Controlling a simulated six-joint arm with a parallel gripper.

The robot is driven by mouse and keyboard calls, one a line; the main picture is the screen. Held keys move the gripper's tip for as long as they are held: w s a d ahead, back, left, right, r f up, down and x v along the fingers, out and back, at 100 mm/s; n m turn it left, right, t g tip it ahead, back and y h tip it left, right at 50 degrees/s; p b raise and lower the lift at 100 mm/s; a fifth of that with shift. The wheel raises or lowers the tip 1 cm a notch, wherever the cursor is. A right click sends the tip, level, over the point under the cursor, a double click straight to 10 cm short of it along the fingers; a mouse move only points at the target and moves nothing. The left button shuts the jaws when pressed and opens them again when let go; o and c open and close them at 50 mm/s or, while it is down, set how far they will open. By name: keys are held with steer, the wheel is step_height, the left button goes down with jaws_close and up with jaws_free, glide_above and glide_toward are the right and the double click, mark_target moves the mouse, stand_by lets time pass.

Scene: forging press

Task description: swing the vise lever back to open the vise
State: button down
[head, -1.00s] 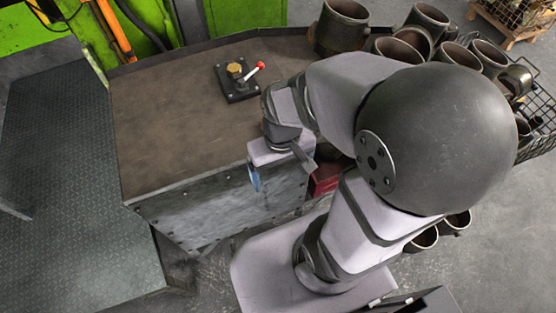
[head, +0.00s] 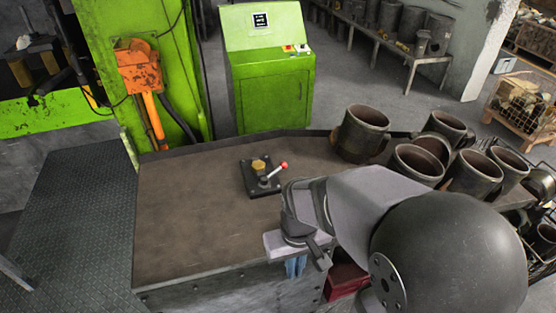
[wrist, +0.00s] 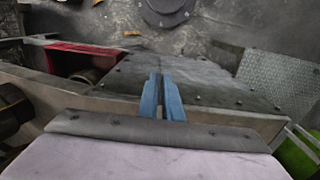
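The vise (head: 252,188) is a small black plate with a brass hex piece (head: 259,165) on the table. Its lever (head: 275,173) is a short metal rod with a red ball end (head: 283,165), pointing up and to the right in the head view. My gripper (head: 295,270) is at the table's front edge, nearer the camera than the vise and apart from the lever. Its blue fingers point down. In the wrist view the fingers (wrist: 161,85) lie close together with nothing between them. The vise is not visible in the wrist view.
The brown tabletop (head: 195,215) is clear left of the vise. Several dark metal cups, one of them (head: 362,133), stand at the right. A red box (head: 345,281) is below the front edge. A green cabinet (head: 272,95) stands behind.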

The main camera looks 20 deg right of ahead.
steer(key=w+d+r+n+t+p, duration=0.1)
steer(key=w+d+r, duration=0.2)
steer(key=w, duration=1)
steer(key=w+d+r+n+t+p, duration=0.1)
steer(key=w+d+r, duration=0.1)
steer(key=w, duration=1.2)
steer(key=w+d+r+n+t+y+p, duration=0.1)
steer(key=w+d+r, duration=0.2)
steer(key=w, duration=1)
steer(key=shift+w+d+r+t, duration=0.2)
steer(key=shift+d+r+t, duration=0.15)
steer(key=shift+d, duration=0.2)
steer(key=shift+f, duration=0.15)
steer(key=shift+p+x, duration=2.45)
steer(key=shift+x, duration=2.45)
steer(key=shift+b, duration=0.35)
steer(key=shift+s, duration=0.1)
